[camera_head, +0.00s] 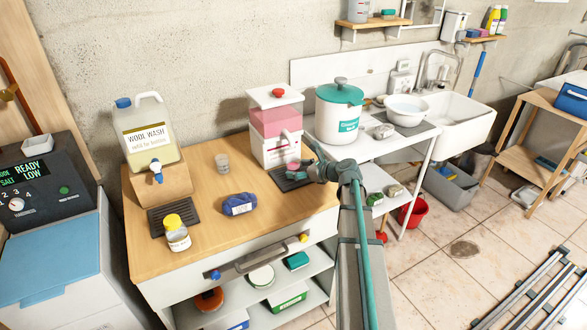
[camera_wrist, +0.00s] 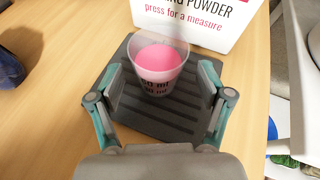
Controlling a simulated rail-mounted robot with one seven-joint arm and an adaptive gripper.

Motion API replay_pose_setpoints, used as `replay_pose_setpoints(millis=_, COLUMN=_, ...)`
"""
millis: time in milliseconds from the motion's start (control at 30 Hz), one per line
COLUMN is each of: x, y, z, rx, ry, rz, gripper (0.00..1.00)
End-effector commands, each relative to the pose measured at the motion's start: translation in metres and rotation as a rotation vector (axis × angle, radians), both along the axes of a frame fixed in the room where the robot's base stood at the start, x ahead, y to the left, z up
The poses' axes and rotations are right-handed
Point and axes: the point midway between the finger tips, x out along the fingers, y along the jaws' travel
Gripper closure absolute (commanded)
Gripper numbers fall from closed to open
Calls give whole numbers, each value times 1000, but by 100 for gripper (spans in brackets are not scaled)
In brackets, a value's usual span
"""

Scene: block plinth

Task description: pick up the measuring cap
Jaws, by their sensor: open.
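A clear measuring cap (camera_wrist: 158,68) with pink powder in it and dark print on its side stands upright on a ribbed dark mat (camera_wrist: 135,116) in the wrist view. My gripper (camera_wrist: 164,84) is open, with one finger on each side of the cap, and I see no firm contact. Another clear cup (camera_head: 222,162) stands on the wooden top.
A wool wash jug (camera_head: 146,135) on a wooden block, a yellow-capped bottle (camera_head: 176,236) and a blue bundle (camera_head: 239,205) stand left on the worktop (camera_head: 205,232). The dispenser's front (camera_wrist: 195,22) is close behind the cap. A teal-lidded tub (camera_head: 338,112) stands at the right.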

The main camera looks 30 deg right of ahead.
Motion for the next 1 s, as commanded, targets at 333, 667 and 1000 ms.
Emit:
replay_pose_setpoints(millis=333, x=28, y=13, z=-11, rx=0, ry=0, rz=-1, gripper=22)
replay_pose_setpoints(millis=667, x=27, y=13, z=-11, rx=0, ry=0, rz=-1, gripper=52)
replay_pose_setpoints(millis=1000, x=27, y=13, z=-11, rx=0, ry=0, rz=-1, gripper=89)
